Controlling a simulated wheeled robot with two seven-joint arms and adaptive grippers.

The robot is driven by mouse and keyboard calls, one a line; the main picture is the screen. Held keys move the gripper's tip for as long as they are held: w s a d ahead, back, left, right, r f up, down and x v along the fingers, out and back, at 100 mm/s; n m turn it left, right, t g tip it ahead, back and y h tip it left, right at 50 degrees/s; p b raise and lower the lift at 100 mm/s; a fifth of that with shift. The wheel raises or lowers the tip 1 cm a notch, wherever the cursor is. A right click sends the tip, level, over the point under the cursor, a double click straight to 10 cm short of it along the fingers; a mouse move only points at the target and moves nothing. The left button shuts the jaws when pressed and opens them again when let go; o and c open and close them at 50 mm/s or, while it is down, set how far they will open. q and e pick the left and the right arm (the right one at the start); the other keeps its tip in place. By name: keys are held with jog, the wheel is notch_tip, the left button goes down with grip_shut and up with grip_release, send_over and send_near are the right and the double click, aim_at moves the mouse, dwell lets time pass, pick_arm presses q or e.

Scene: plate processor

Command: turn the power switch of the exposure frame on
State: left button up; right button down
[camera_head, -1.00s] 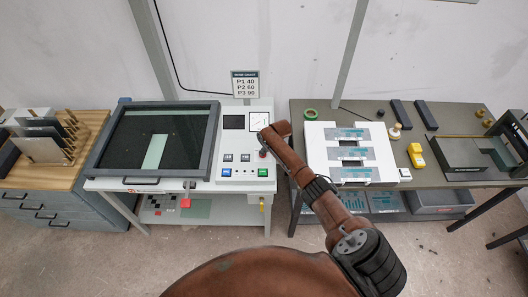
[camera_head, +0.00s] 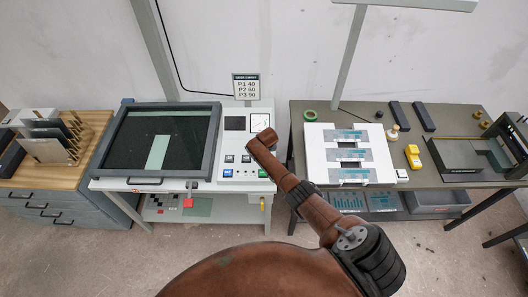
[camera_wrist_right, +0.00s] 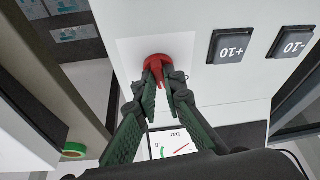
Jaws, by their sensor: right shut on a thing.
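The exposure frame (camera_head: 212,165) stands at the left of centre, with a dark glass bed and a white control panel (camera_head: 244,187) on its right. In the right wrist view a red rotary switch knob (camera_wrist_right: 152,62) sits on the white panel. My right gripper (camera_wrist_right: 160,84) is shut on the grip of this red knob, its two green-grey fingers on either side. In the head view my right arm covers the knob and the gripper. My left gripper is in neither view.
Grey push buttons marked +10 (camera_wrist_right: 230,45) and -10 (camera_wrist_right: 291,42) lie near the knob. A round gauge (camera_head: 259,122) sits at the panel's top. A blue button (camera_head: 227,172) is on the lower panel. A white fixture (camera_head: 318,155) stands on the right table.

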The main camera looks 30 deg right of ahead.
jog(key=shift+a+m+h, duration=0.1)
jog(key=shift+m+h, duration=0.2)
jog(key=shift+m, duration=0.6)
jog(key=m+b, duration=0.1)
jog(key=m+h, duration=0.1)
jog(key=shift+w+a+f+m+g+b, duration=0.1)
jog(key=shift+w+f+m+g+b, duration=0.05)
jog(key=shift+m+g+b, duration=0.25)
jog(key=m+g+h+b, duration=0.1)
jog(key=m+b, duration=0.3)
jog(key=shift+w, duration=0.1)
jog(key=shift+m+g+b, duration=0.7)
jog(key=shift+m+b, duration=0.6)
jog(key=shift+b, duration=0.2)
jog(key=c, duration=2)
grip_release()
jog(key=shift+a+r, duration=0.1)
jog(key=shift+r, duration=0.15)
jog(key=v, duration=1.1)
jog(key=shift+a+r, duration=0.25)
jog(key=shift+r, duration=0.1)
